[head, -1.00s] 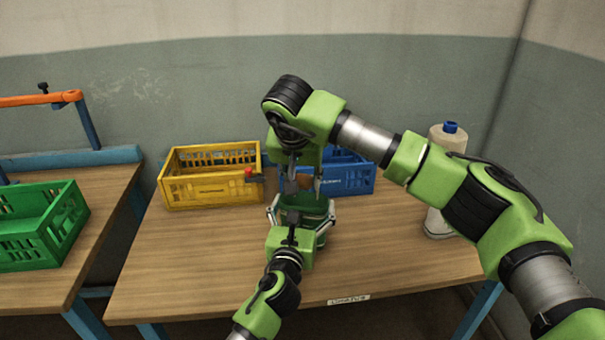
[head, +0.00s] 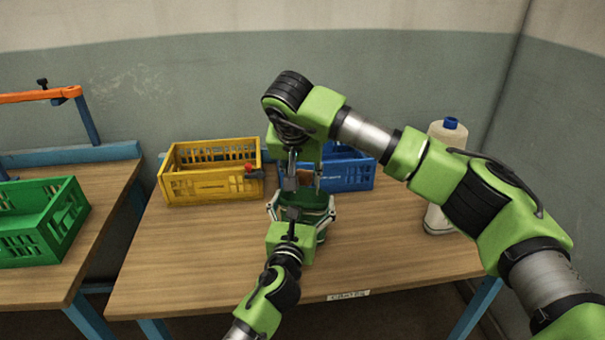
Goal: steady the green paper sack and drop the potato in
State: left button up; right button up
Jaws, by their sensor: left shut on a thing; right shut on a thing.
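The green paper sack (head: 312,202) stands near the middle of the table, behind my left gripper. My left gripper (head: 301,211) is shut on the sack, with its fingers at both sides of it. My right gripper (head: 304,187) points down from above, right over the sack's mouth. It is shut on the potato (head: 305,178), a small brown patch between its fingers and mostly hidden. The inside of the sack is hidden by the grippers.
A yellow crate (head: 212,188) stands behind left and a blue crate (head: 350,177) behind right, close to the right gripper. A pale bottle-like item with a blue top (head: 446,180) stands at the right. A green crate (head: 32,238) sits on the left table (head: 50,285). The front of the wooden table (head: 200,270) is clear.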

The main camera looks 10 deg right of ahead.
jog(key=shift+f, duration=0.25)
jog(key=shift+f, duration=2)
jog(key=o, duration=1)
jog(key=shift+r, duration=0.1)
jog(key=v, duration=1.2)
